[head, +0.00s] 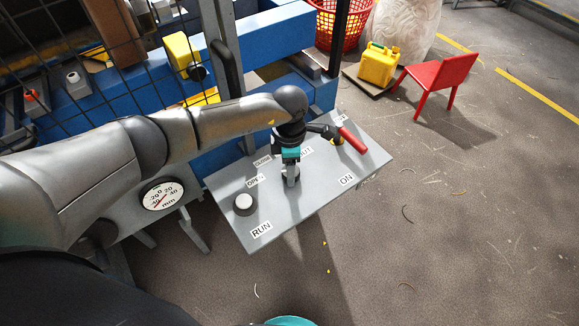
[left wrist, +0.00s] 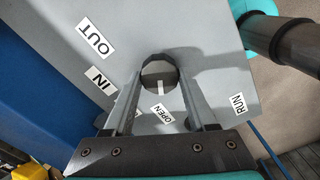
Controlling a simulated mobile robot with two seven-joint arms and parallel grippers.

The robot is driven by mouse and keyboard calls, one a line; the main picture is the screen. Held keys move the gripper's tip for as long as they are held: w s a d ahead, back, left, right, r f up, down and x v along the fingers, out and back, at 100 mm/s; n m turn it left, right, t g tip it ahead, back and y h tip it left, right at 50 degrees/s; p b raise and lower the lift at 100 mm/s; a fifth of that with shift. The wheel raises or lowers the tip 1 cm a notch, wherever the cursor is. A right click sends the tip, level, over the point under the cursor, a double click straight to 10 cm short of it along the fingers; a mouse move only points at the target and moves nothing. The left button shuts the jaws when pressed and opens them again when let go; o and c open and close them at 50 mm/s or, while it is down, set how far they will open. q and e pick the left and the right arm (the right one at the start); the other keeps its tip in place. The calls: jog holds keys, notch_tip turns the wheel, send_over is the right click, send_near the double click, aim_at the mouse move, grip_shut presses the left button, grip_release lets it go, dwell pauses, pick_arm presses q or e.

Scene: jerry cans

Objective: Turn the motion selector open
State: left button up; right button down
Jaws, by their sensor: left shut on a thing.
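The motion selector is a round dark knob (left wrist: 159,75) with a white pointer mark, on the sloped grey control panel (head: 315,205). In the left wrist view, the mark faces the OPEN label (left wrist: 162,113). My left gripper (head: 291,178) reaches down onto the panel from above. In the left wrist view its two fingers (left wrist: 160,85) are shut on the knob's sides. The CLOSE label (head: 262,162) shows in the head view, but a finger mostly covers it in the wrist view. The gripper hides most of the knob in the head view. My right gripper is not in view.
A pale round button (head: 243,204) sits near the RUN label. A red-handled lever (head: 352,141) stands at the panel's far right, by ON. A dial gauge (head: 162,195) is to the left. A wire mesh guard (head: 80,70) is behind. A red chair (head: 436,75) and a yellow jerry can (head: 379,64) stand beyond.

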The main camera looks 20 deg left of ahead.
pick_arm(q)
jog(key=o, duration=1.4)
notch_tip(320, 180, up, 15)
jog(key=shift+r, duration=0.15)
